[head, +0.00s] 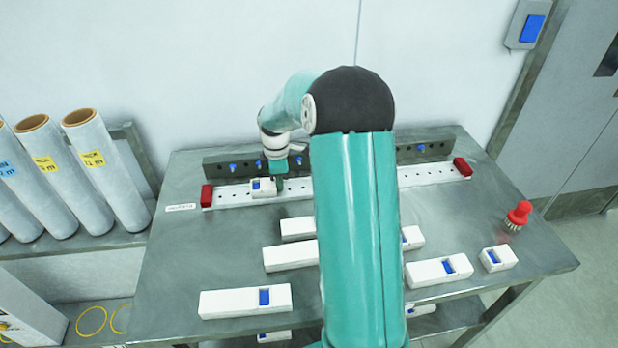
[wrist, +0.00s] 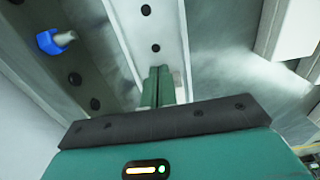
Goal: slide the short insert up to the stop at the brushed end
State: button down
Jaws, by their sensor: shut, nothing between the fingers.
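A short white insert (head: 262,187) with a blue patch sits on the white rail (head: 330,187) near its left end. A red stop (head: 207,195) closes the rail's left end and another red stop (head: 462,167) its right end. A red-handled brush (head: 518,213) stands on the table beyond the right end. My gripper (head: 279,183) is down at the rail, just right of the insert. In the wrist view its green fingers (wrist: 160,85) are together with nothing between them, over the holed rail (wrist: 153,30). Whether they touch the insert I cannot tell. My arm hides the rail's middle.
Several white blocks, including one at front left (head: 245,300) and a small one at right (head: 498,258), lie in front of the rail. A dark holed bar (head: 225,165) with blue pins runs behind it. A label (head: 180,207) lies left of the rail.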

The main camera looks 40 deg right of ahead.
aim_at(244, 194)
jog(key=w+a, duration=0.1)
jog(key=a, duration=0.2)
jog(key=w+a, duration=0.2)
jog(key=a, duration=0.1)
jog(key=w+a, duration=0.2)
jog(key=a, duration=0.1)
jog(key=shift+a, duration=0.2)
